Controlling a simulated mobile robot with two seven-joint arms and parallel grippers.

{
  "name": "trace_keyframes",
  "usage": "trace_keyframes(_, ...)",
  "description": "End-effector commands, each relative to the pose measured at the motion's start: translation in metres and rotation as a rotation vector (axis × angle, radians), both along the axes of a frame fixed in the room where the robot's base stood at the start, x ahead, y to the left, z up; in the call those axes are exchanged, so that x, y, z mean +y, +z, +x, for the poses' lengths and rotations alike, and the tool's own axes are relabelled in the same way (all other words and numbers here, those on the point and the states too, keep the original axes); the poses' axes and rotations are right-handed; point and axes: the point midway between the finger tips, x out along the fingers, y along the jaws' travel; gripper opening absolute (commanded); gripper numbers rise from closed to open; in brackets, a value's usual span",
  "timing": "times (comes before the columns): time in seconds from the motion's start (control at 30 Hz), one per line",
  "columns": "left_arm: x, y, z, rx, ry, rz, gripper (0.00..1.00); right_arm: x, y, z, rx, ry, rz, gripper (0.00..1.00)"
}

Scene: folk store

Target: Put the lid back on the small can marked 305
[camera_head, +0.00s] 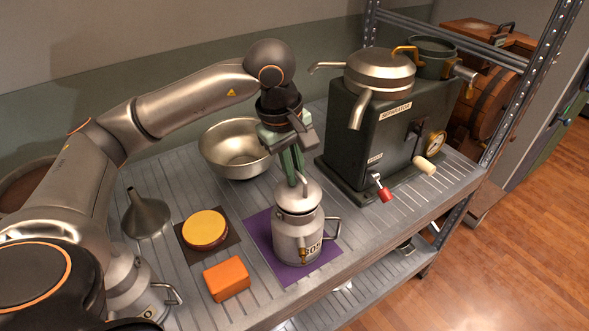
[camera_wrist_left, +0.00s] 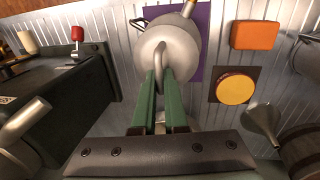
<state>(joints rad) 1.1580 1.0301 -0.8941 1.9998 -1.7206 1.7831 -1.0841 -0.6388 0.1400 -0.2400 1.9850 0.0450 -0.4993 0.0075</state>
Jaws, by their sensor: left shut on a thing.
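The small metal can (camera_head: 298,240) stands upright on a purple mat (camera_head: 262,237), its dark number partly visible and a side handle at its right. Its domed metal lid (camera_head: 299,196) is at the can's mouth, roughly level; I cannot tell whether it is fully seated or slightly above. My left gripper (camera_head: 293,178) comes down from above, its green fingers shut on the lid's loop handle. In the left wrist view the fingers (camera_wrist_left: 163,82) close around that handle, and the lid (camera_wrist_left: 177,45) hides the can's mouth. My right gripper is not in view.
A dark separator machine (camera_head: 385,135) stands behind right. A steel bowl (camera_head: 235,148) sits behind the gripper. A funnel (camera_head: 146,216), a yellow round block (camera_head: 205,229), an orange block (camera_head: 227,279) and another can (camera_head: 135,285) lie to the left. The shelf's front edge is close.

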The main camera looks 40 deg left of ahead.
Motion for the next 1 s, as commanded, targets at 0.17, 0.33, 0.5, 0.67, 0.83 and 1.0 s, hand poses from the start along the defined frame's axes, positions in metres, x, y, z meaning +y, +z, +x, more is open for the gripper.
trace_keyframes(0.17, -0.0001, 0.0, 0.0001, -0.001, 0.0, 0.0, 0.0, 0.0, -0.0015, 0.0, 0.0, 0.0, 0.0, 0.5)
trace_keyframes(0.33, -0.0001, 0.0001, 0.0, -0.001, 0.0, 0.0, 0.0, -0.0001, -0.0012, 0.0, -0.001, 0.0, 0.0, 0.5)
trace_keyframes(0.5, 0.0, 0.0, 0.0, -0.001, 0.0, 0.0, 0.18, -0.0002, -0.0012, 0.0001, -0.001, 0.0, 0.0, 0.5)
trace_keyframes(0.67, 0.0, -0.0001, 0.0, 0.0, 0.0, 0.0, 0.36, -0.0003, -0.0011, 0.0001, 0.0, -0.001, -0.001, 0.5)
trace_keyframes(0.83, 0.0, -0.0002, -0.0001, 0.0, 0.0, 0.0, 0.45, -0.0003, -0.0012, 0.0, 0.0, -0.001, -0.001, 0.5)
trace_keyframes(1.0, 0.0, -0.0004, -0.0001, 0.001, 0.0, 0.0, 0.54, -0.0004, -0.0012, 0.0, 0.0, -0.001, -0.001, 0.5)
